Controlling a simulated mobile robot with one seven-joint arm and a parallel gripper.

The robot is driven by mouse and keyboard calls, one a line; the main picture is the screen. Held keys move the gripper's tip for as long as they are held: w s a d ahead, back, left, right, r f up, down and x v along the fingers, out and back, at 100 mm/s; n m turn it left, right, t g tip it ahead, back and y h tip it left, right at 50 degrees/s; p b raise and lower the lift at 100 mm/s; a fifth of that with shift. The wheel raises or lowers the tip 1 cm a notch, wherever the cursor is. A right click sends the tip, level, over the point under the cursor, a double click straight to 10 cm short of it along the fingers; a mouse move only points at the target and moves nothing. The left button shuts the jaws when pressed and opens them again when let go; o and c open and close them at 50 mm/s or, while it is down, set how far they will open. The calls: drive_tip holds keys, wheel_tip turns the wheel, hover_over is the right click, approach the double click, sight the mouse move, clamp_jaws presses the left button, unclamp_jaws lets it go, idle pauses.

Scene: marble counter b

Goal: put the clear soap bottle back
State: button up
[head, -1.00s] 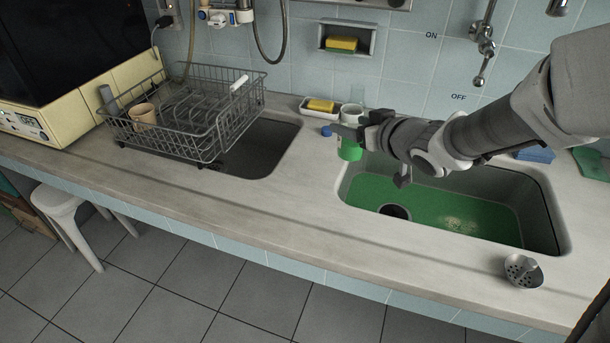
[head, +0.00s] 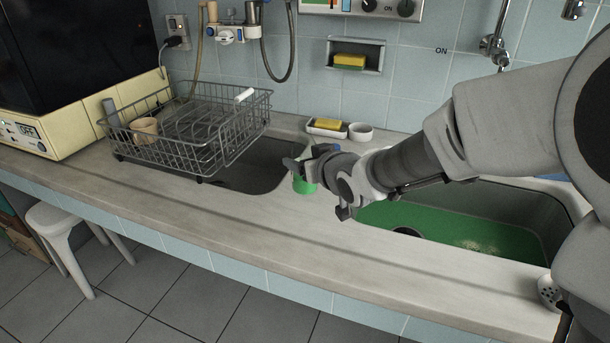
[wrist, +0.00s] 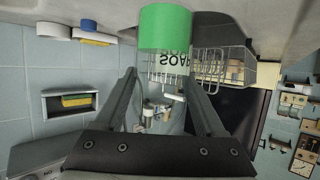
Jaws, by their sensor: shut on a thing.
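My gripper (head: 300,168) is shut on the clear soap bottle (head: 304,185), which holds green liquid. In the head view only its green lower part shows below the jaws, over the counter strip between the two basins. In the wrist view, which is upside down, the bottle (wrist: 165,28) shows its green end at the top and "SOAP" lettering between the fingers. The gripper (wrist: 160,78) hides the rest of the bottle in the head view. I cannot tell whether the bottle touches the counter.
A wire dish rack (head: 190,135) with a tan cup (head: 144,129) stands over the left basin. Behind the gripper are a sponge dish (head: 328,132), a white bowl (head: 360,132) and a partly hidden blue object (head: 337,148). The green-floored basin (head: 450,228) is on the right. The front counter is clear.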

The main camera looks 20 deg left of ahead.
drive_tip(key=shift+f+b, duration=0.4)
drive_tip(key=shift+f, duration=1)
drive_tip(key=shift+f+b, duration=0.25)
drive_tip(key=shift+b, duration=0.05)
drive_tip(key=o, duration=1.5)
drive_tip(key=shift+r, duration=0.15)
